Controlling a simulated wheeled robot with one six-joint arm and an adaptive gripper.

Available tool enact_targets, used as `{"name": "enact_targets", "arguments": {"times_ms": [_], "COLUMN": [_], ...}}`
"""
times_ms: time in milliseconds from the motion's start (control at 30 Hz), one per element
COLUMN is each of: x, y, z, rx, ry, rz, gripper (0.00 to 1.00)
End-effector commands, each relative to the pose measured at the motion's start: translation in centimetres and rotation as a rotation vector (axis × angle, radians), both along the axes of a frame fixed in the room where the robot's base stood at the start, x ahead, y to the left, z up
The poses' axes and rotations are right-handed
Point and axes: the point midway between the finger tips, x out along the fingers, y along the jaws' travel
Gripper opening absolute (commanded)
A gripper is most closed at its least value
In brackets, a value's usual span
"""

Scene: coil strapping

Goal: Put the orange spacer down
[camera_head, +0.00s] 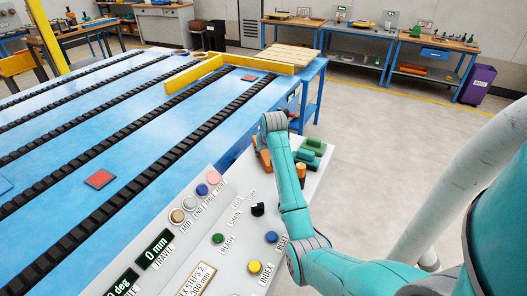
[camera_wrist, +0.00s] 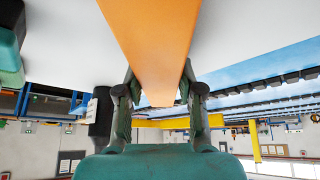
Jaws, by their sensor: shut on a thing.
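The orange spacer (camera_wrist: 150,40) fills the upper middle of the wrist view as a long flat-faced bar. My gripper (camera_wrist: 160,85) is shut on it, with one dark finger against each side. In the head view my gripper is mostly hidden behind my wrist, above the pale console top. An orange-brown piece (camera_head: 263,161) shows just left of my arm there. I cannot tell for sure whether it is the held spacer. Whether the spacer's far end touches the console is outside the wrist view.
Green blocks (camera_head: 312,150) lie right of my arm on the pale console top (camera_head: 316,190), with a small orange cylinder (camera_head: 300,170) nearby. Buttons and displays fill the console's front. The blue table (camera_head: 130,130) with black strips and a yellow guide (camera_head: 195,75) is to the left.

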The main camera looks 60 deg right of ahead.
Motion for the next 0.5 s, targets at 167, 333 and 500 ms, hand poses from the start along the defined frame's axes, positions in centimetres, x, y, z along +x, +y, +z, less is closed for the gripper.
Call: {"name": "enact_targets", "arguments": {"times_ms": [167, 333, 500], "x": [0.01, 0.00, -0.01], "y": [-0.01, 0.00, 0.00], "z": [0.04, -0.18, -0.17], "rx": [-0.001, 0.000, 0.000], "ry": [-0.001, 0.000, 0.000], "rz": [0.000, 0.000, 0.000], "gripper": [0.00, 0.57, 0.62]}}
